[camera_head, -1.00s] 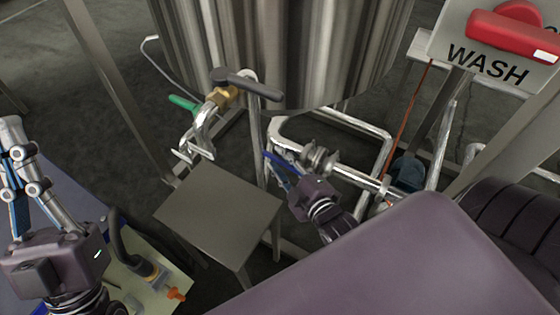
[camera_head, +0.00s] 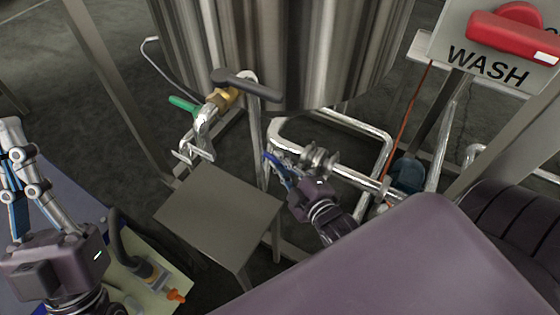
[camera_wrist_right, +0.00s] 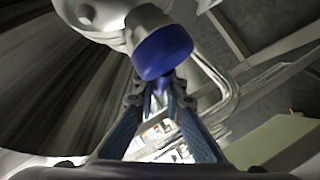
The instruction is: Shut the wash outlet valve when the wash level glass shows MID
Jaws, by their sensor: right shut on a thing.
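My right gripper (camera_head: 277,168) is at the silver pipework under the tank, left of a flanged valve body (camera_head: 320,157). A blue valve handle (camera_head: 270,157) shows at its fingertips. In the right wrist view the blue handle (camera_wrist_right: 162,52) has a thick rounded end, and its narrower part is between the fingers (camera_wrist_right: 158,98), which are shut on it. The grip is partly hidden. My left gripper (camera_head: 14,130) is at the far left, away from the valve; its finger gap is unclear. A sign reading WASH (camera_head: 487,65) stands at upper right. I cannot make out a level glass.
The steel tank (camera_head: 300,50) fills the top middle. A tap with a dark grey lever (camera_head: 248,86) and a green handle (camera_head: 184,104) projects in front. A grey square stand (camera_head: 220,212) is below it. A red handle (camera_head: 510,35) covers part of the sign.

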